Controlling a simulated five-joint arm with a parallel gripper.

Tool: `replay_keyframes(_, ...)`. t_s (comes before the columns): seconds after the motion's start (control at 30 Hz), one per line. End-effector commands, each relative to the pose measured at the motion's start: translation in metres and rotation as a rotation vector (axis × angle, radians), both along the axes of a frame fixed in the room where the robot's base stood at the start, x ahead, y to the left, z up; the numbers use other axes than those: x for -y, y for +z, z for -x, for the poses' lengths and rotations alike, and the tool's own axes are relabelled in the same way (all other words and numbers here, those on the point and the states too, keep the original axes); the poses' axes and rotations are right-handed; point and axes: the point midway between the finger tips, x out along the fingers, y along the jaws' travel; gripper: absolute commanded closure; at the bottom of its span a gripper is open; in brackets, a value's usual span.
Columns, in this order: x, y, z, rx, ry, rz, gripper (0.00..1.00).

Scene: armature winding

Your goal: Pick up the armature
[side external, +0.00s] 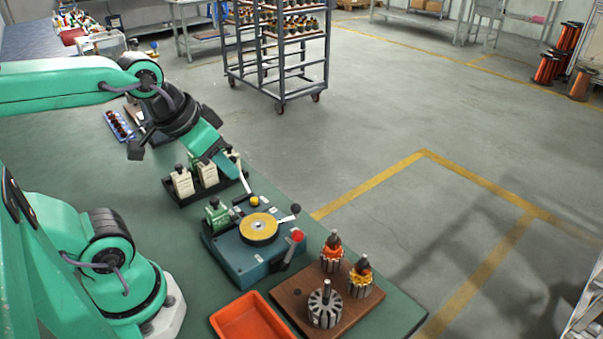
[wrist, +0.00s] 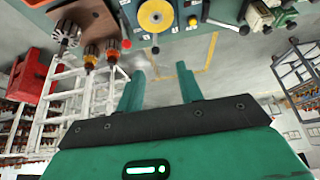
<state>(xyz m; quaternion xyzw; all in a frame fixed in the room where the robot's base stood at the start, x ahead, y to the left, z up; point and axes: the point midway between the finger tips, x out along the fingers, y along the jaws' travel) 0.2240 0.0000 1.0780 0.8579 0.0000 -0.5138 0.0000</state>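Three armatures stand upright on a brown wooden block (side external: 290,296) at the table's front right in the side external view. One is a bare grey armature (side external: 325,309); two have orange copper windings, a rear armature (side external: 332,255) and a right armature (side external: 360,280). In the wrist view the bare armature (wrist: 68,36) and the wound armatures (wrist: 91,55) and (wrist: 112,50) show at the upper left. My gripper (side external: 224,166) is over the back of the bench, well away from the armatures. In the wrist view my gripper (wrist: 159,72) has its green fingers apart with nothing between them.
A teal machine with a yellow disc (side external: 258,227) and levers stands between my gripper and the block. An orange bin (side external: 253,318) sits left of the block.

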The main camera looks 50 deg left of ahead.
Motion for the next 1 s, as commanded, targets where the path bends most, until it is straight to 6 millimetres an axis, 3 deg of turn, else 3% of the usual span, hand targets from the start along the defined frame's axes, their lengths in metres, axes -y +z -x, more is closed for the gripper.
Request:
replay_keyframes(0.07, 0.0, 0.0, 0.0, 0.0, 0.0, 0.0, 0.64)
replay_keyframes(0.13, 0.0, 0.0, 0.0, 0.0, 0.0, 0.0, 0.52)
replay_keyframes(0.57, 0.002, 0.001, -0.003, -0.009, 0.007, 0.008, 0.51)
replay_keyframes(0.77, 0.011, 0.002, -0.016, -0.055, 0.039, 0.041, 0.51)
replay_keyframes(1.0, 0.033, 0.0, -0.045, -0.154, 0.123, 0.099, 0.51)
